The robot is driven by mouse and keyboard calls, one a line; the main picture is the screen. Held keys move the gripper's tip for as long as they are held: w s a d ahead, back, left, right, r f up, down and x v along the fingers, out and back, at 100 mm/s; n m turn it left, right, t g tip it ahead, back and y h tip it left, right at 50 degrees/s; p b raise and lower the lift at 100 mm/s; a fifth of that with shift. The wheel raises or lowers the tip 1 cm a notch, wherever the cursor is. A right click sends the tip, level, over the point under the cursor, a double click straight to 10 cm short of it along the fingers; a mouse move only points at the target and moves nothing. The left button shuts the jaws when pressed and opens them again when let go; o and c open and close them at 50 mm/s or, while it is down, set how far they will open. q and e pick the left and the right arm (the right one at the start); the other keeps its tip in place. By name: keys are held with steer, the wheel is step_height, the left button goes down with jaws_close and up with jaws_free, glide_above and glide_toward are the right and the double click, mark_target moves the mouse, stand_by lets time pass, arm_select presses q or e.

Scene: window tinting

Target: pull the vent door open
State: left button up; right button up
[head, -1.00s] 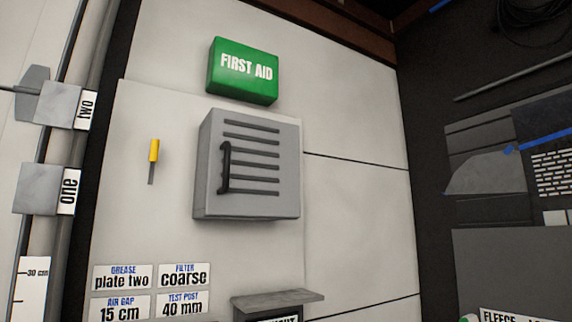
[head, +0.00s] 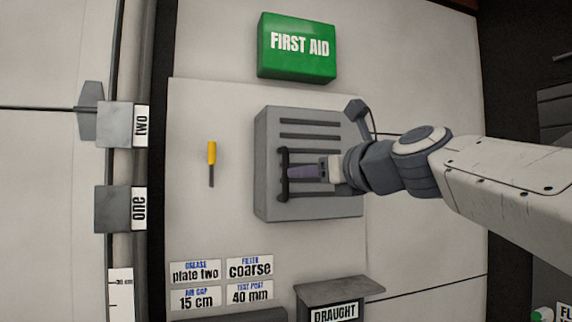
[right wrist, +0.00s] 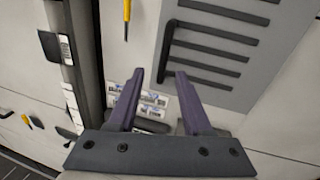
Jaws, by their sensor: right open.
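The vent door (head: 340,200) is a grey slatted panel on a box on the wall, and it looks shut. Its dark upright bar handle (head: 283,160) is near the door's left edge. My right gripper (head: 298,171) reaches in from the right in front of the door, with its fingertips at the handle. In the right wrist view the gripper (right wrist: 160,73) is open, and the lower part of the handle (right wrist: 166,52) shows between the two purple fingertips. I cannot tell whether they touch it. My left gripper is out of view.
A green first aid box (head: 297,48) is above the vent. A yellow-handled tool (head: 211,153) is on the wall to its left. A draught-labelled ledge (head: 338,289) juts out below. Blocks marked one (head: 112,209) and two (head: 114,124) are at far left.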

mark_target(288, 163)
steer(key=shift+m+t, duration=0.3)
steer(key=shift+m, duration=0.2)
steer(key=p+x, duration=0.1)
steer(key=x, duration=0.2)
steer(key=r+p+x, duration=0.1)
steer(key=x, duration=0.2)
steer(key=p+x, duration=0.1)
steer(key=x, duration=0.3)
steer(key=shift+w+d+r, duration=0.2)
steer(key=shift+w+r, duration=0.05)
steer(key=shift+r, duration=0.1)
jaws_close()
stand_by(0.5)
